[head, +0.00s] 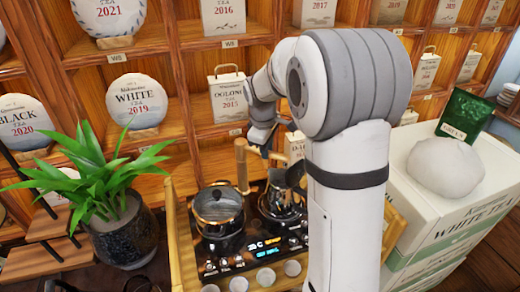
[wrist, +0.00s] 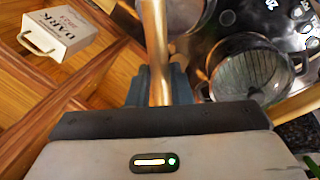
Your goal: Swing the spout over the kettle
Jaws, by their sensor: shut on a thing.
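The spout (wrist: 156,45) is a brass-coloured tube running down the middle of the wrist view. My gripper (wrist: 158,88) is shut on it, its dark blue-grey fingers on either side. In the head view my arm hides most of my gripper (head: 287,165) and the spout. A dark, shiny kettle (head: 281,203) stands on the black stove, partly behind my arm. A round metal vessel, probably this kettle (wrist: 188,12), shows at the wrist view's top edge, just right of the tube. I cannot tell whether the tube's end is over it.
A glass-lidded pot (head: 218,212) with two handles sits left of the kettle, also in the wrist view (wrist: 246,70). The stove (head: 240,248) has a lit display. A potted plant (head: 118,225) stands left; white boxes (head: 435,215) stand right. Shelves of tea cakes are behind.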

